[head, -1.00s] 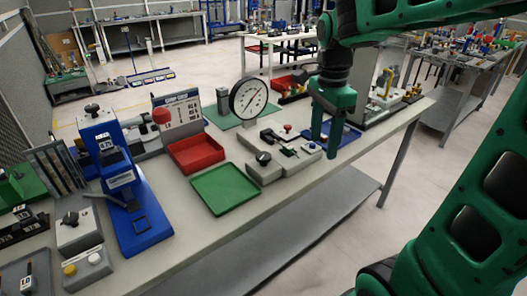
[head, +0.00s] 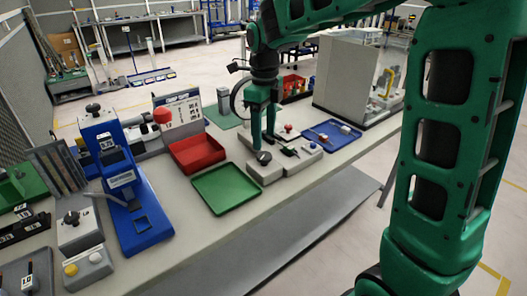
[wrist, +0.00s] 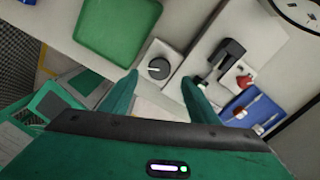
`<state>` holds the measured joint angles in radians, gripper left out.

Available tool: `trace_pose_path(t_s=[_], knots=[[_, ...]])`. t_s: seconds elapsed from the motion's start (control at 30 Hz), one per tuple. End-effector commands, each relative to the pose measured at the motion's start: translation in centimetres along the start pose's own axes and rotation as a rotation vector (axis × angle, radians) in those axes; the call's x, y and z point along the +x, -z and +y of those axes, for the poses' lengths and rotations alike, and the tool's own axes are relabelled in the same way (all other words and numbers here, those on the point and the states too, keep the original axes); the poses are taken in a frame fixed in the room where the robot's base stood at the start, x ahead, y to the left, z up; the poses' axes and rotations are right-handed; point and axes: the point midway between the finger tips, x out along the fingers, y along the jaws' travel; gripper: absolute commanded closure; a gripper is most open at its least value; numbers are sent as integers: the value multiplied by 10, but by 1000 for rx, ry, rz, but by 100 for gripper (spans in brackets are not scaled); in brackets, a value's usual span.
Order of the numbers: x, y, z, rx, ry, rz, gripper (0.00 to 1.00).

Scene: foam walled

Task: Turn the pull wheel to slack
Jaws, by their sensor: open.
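A round dark knob (head: 264,157) sits on a pale box (head: 266,174) near the front edge of the bench. No label reading "pull wheel" can be made out, so I cannot tell for sure that this knob is it. My gripper (head: 263,142) points down just above and behind the knob, open and empty. In the wrist view the knob (wrist: 158,68) shows between my fingertips (wrist: 160,77), with a light line across its top. I see no contact between fingers and knob. The slack mark cannot be read.
A green tray (head: 225,189) and a red tray (head: 196,152) lie to the left. A pale block with a black lever (wrist: 228,52) and a blue tray (head: 335,133) lie to the right. A dial gauge (head: 238,100) stands behind my gripper, partly hidden.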

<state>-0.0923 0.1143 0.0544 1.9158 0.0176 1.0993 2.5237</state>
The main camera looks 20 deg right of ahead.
Motion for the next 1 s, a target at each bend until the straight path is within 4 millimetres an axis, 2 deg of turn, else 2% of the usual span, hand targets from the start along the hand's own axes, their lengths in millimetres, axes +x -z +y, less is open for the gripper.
trace_pose_path(t_s=[0.1, 0.33, 0.5, 0.8, 0.97, 1.0], knots=[[23, 1, 0, 0, -2, 3, 45], [54, 0, 0, -1, -1, 2, 45], [64, 0, 0, -1, 0, 0, 45], [65, 0, 0, -1, 1, -1, 45], [65, 0, 0, 0, 1, -1, 83], [65, 0, -1, 0, 1, -1, 86]])
